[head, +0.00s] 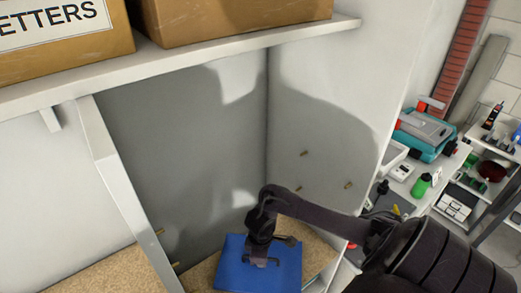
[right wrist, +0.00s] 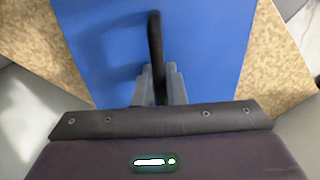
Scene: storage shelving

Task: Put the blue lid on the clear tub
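The blue lid (head: 231,273) is a flat blue panel low in the shelf bay, above a tan speckled board. It fills much of the right wrist view (right wrist: 100,45), where a dark handle (right wrist: 155,38) stands on it. My right gripper (head: 262,258) reaches in from the right over the lid. In the right wrist view its two grey fingers (right wrist: 160,84) are close together on either side of the handle, gripping it. I cannot make out the clear tub; the lid and arm hide what is beneath. My left gripper is out of view.
A pale upright divider (head: 118,178) stands left of the bay and a white side panel (head: 325,120) stands right. A shelf (head: 190,58) with cardboard boxes (head: 65,45) runs above. A cluttered bench with a teal toolbox (head: 425,137) is at far right.

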